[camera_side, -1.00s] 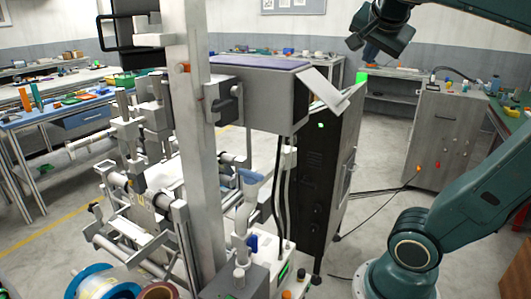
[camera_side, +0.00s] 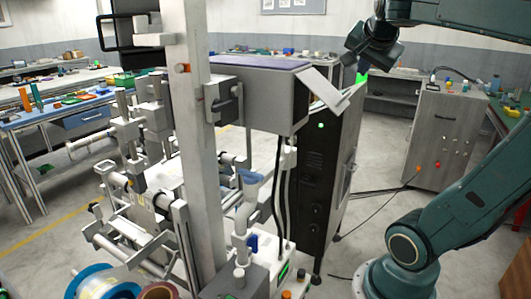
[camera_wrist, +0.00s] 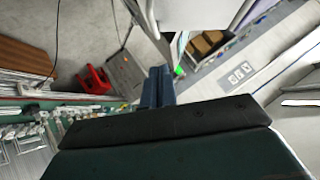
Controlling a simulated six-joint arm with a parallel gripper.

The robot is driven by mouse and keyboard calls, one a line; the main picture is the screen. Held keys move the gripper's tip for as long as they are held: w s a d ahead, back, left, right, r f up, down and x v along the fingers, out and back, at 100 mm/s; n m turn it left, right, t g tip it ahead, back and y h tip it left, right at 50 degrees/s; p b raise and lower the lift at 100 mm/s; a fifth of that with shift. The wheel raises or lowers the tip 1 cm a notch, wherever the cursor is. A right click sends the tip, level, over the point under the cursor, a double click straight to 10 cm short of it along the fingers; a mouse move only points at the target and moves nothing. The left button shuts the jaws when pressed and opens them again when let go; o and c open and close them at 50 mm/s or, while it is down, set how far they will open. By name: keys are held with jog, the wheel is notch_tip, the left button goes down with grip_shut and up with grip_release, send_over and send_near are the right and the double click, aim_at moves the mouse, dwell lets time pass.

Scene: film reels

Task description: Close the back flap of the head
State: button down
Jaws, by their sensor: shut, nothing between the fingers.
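The head is a grey box (camera_side: 258,100) with a purplish top, mounted on the upright post. Its back flap (camera_side: 322,88) is a pale panel that stands open, sloping down and outward from the box's right upper edge. My gripper (camera_side: 362,69) is just right of the flap and slightly above it, pointing down, with a visible gap between them. Its fingers (camera_wrist: 157,86) are together and empty in the wrist view. A pale panel (camera_wrist: 195,14) shows at the top of the wrist view; I cannot tell whether it is the flap.
A grey cabinet (camera_side: 447,130) is at the right. The post (camera_side: 193,150) and film mechanism fill the left. Open space surrounds the flap's outer side.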

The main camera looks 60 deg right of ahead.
aim_at(349, 93)
jog(key=shift+w+d+f, duration=0.3)
jog(key=shift+w+f, duration=0.1)
jog(key=shift+f, duration=0.5)
jog(key=shift+w+d+f, duration=0.35)
jog(key=shift+w+f, duration=0.1)
jog(key=shift+f, duration=0.45)
jog(key=shift+w+d+f, duration=0.3)
jog(key=shift+w+f, duration=0.1)
jog(key=shift+f, duration=0.5)
jog(key=shift+f, duration=0.1)
jog(key=w+f, duration=0.7)
jog(key=f, duration=0.3)
jog(key=shift+w+f, duration=0.2)
jog(key=shift+w, duration=0.05)
jog(key=shift+s, duration=0.15)
